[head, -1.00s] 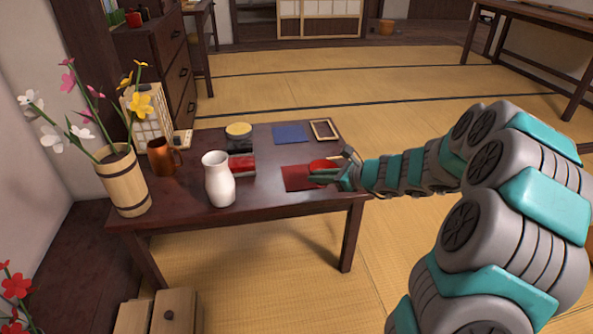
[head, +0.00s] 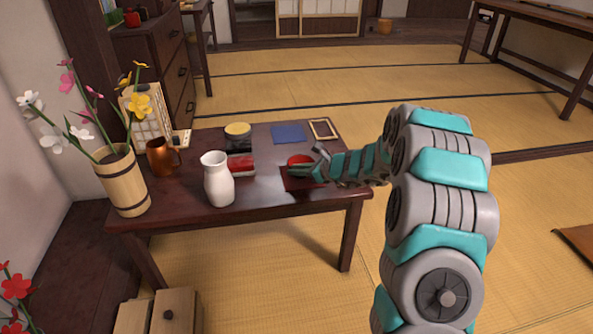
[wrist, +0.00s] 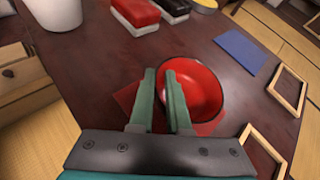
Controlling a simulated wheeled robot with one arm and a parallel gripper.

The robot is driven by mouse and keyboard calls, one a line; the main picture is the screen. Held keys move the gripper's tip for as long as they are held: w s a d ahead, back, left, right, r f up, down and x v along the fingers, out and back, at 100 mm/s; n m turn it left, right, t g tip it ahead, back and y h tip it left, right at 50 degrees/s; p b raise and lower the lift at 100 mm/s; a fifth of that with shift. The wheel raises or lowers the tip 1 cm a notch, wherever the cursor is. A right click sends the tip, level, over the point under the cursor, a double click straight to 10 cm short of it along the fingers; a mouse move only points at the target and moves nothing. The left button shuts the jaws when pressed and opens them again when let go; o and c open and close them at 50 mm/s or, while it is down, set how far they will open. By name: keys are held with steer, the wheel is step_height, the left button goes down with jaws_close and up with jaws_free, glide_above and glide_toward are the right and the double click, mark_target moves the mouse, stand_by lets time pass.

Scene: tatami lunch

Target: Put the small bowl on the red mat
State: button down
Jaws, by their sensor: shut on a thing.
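The small bowl (head: 299,160) is red inside with a dark outer rim. In the wrist view the bowl (wrist: 203,85) is upright, its opening facing the camera. My gripper (wrist: 161,73) is shut on its left rim, one finger inside and one outside. The red mat (head: 297,184) lies on the dark table, partly shaded and partly behind my gripper. Parts of the mat (wrist: 126,97) show around the bowl in the wrist view. The bowl appears over the mat's far side; whether it touches the mat is hard to tell.
A white vase (head: 218,180) stands left of the mat. A blue mat (head: 288,134) and a wooden frame (head: 323,128) lie at the back. A copper mug (head: 160,156) and flower bucket (head: 125,182) stand at the left.

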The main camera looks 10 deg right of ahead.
steer(key=c, duration=0.8)
jaws_free()
steer(key=shift+c, duration=0.2)
steer(key=shift+d+r, duration=0.1)
steer(key=v, duration=1.2)
steer(key=s+a+r+n+g+y, duration=0.1)
steer(key=s+a+r+n+g, duration=0.1)
steer(key=s+a+n, duration=0.3)
steer(key=s+a+r+n+g, duration=0.2)
steer(key=s+a+n+g, duration=0.1)
steer(key=s+a, duration=0.4)
steer(key=s+a+n+g+h, duration=0.1)
steer(key=s+a+n+g, duration=0.1)
steer(key=s+a+n, duration=0.3)
steer(key=s+a+n+g, duration=0.1)
steer(key=s+n, duration=0.1)
steer(key=s, duration=0.5)
steer(key=s+d+n+g+h, duration=0.1)
steer(key=s+d+n+h, duration=0.3)
steer(key=s, duration=0.6)
steer(key=s+d+n+g+h, duration=0.2)
steer(key=s+d+n+h, duration=0.2)
steer(key=s, duration=0.7)
steer(key=d+n, duration=0.2)
steer(key=shift+s+d+f+n+h, duration=0.3)
steer(key=shift+d+f+n, duration=0.05)
steer(key=shift+d+n, duration=0.05)
